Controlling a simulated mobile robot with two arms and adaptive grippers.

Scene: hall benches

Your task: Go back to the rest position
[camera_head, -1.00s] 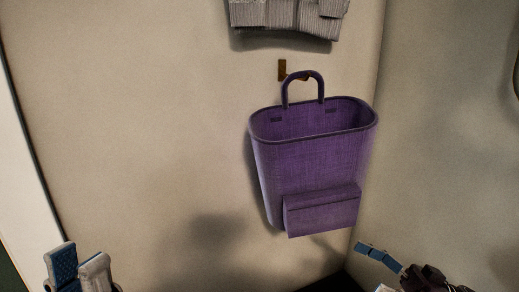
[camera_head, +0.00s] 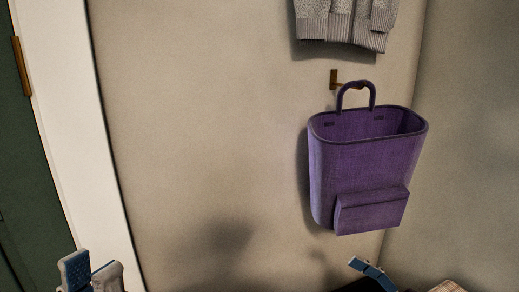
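My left gripper (camera_head: 91,273) is at the bottom left, cut by the lower edge. Its two fingers stand apart, with a blue textured pad showing on one and nothing seen between them. My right gripper (camera_head: 371,273) shows only as a blue-padded part at the bottom right, below the bag; its opening cannot be made out. A purple bag (camera_head: 360,165) hangs by its handle from a brass hook (camera_head: 334,79) on the wall. Both grippers appear apart from the bag.
A grey knitted garment (camera_head: 342,22) hangs above the bag. At the left are a white door frame (camera_head: 75,130) and a dark green door (camera_head: 25,160) with a brass fitting (camera_head: 21,66). The wall between is bare.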

